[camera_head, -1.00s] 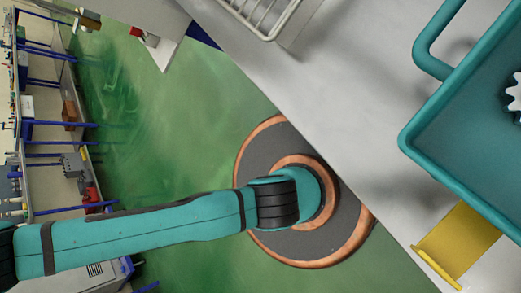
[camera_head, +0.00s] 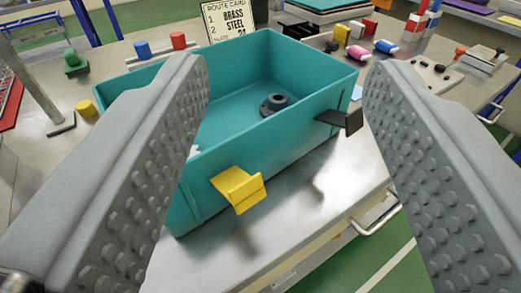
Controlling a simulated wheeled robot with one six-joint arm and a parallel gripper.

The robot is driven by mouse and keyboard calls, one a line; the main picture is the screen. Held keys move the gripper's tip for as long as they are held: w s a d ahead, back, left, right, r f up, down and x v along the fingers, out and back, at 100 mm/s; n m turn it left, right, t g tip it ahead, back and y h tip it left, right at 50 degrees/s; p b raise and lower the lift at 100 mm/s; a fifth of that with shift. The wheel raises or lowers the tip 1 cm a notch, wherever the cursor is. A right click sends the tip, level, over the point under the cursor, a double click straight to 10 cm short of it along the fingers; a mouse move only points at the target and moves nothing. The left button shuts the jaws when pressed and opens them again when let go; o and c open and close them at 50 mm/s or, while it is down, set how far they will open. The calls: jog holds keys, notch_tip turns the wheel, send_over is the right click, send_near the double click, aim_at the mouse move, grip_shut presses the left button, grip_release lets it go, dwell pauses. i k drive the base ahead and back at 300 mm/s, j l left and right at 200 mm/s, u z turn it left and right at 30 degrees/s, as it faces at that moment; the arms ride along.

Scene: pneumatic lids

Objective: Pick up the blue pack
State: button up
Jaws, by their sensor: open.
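A blue cylinder (camera_head: 142,50) stands on the table at the back left. Both are well beyond my fingertips.
A teal bin (camera_head: 225,160) holding a dark flanged part (camera_head: 273,103) stands in front, with a yellow bracket (camera_head: 238,188) and a black bracket (camera_head: 340,120) jutting out. A route card (camera_head: 230,20) stands behind. Red, yellow and pink items cluster behind right.

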aim_at(385, 47)
jog(key=i+l, duration=0.25)
jog(key=l, duration=0.15)
jog(key=i+l, duration=0.2)
jog(key=l, duration=0.2)
jog(key=i+l, duration=0.25)
jog(key=l, duration=0.15)
jog(key=i+l+u, duration=0.1)
jog(key=l, duration=0.3)
jog(key=i, duration=0.1)
